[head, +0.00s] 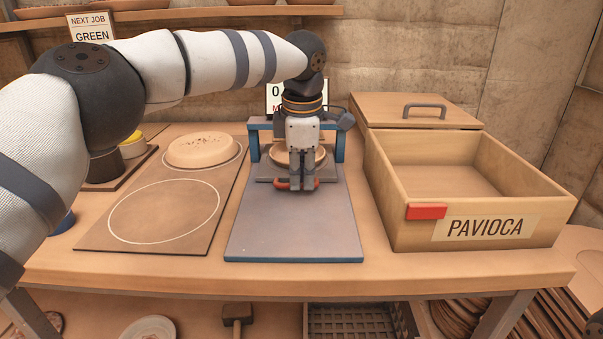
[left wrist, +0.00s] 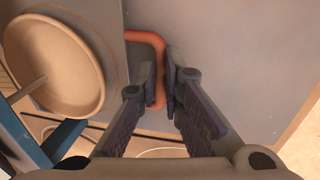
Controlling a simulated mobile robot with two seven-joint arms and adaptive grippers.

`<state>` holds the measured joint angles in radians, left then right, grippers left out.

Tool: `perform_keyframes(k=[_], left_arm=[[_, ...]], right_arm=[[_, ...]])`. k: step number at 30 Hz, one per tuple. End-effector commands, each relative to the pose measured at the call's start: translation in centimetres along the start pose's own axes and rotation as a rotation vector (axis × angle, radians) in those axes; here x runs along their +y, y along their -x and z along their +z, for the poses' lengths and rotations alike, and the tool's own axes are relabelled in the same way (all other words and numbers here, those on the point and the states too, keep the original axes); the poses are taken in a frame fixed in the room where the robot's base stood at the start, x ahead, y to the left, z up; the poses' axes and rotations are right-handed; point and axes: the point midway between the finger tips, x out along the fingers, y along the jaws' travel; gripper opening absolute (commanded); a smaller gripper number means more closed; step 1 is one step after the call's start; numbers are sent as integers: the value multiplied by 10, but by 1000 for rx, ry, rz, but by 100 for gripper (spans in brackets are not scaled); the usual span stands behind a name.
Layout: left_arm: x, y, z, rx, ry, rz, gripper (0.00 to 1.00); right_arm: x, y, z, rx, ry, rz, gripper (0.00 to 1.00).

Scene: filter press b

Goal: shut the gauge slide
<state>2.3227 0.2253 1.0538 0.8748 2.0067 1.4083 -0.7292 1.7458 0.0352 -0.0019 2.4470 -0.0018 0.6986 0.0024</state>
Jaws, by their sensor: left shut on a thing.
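The gauge is a blue frame (head: 340,147) over a long grey board (head: 293,226) in the middle of the bench. A smaller grey slide (head: 263,172) lies on the board at the frame, with a round clay dish (head: 277,153) on it, partly behind my gripper. The dish also shows in the left wrist view (left wrist: 55,65). A red handle (head: 281,184) is at the slide's front edge. My left gripper (head: 302,187) points down and is shut on the handle; the left wrist view shows its bar (left wrist: 155,50) between the fingers. My right gripper is not in view.
Left is a brown board (head: 100,235) with a clay dish (head: 203,149) and an empty white circle. Right is an open wooden crate (head: 395,222) labelled PAVIOCA, with a red tab. A handled lid (head: 385,108) lies behind it. The grey board's front part is clear.

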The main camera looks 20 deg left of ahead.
Motion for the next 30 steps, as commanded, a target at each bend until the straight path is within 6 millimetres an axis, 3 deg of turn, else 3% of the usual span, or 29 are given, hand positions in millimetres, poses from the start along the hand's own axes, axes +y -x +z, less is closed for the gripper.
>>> perform_keyframes(k=[4, 5, 7, 17, 20, 30], left_arm=[[3, -2, -1, 0, 2, 9, 0], [3, -2, -1, 0, 2, 9, 13], [3, -2, -1, 1, 2, 8, 28], [2, 2, 0, -1, 2, 7, 30], [3, 18, 0, -3, 2, 9, 30], [2, 102, 0, -1, 3, 9, 30]], right_arm=[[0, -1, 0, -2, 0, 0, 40], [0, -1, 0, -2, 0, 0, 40], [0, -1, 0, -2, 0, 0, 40], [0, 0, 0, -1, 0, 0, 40], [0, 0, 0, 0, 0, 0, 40], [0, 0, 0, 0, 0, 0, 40]])
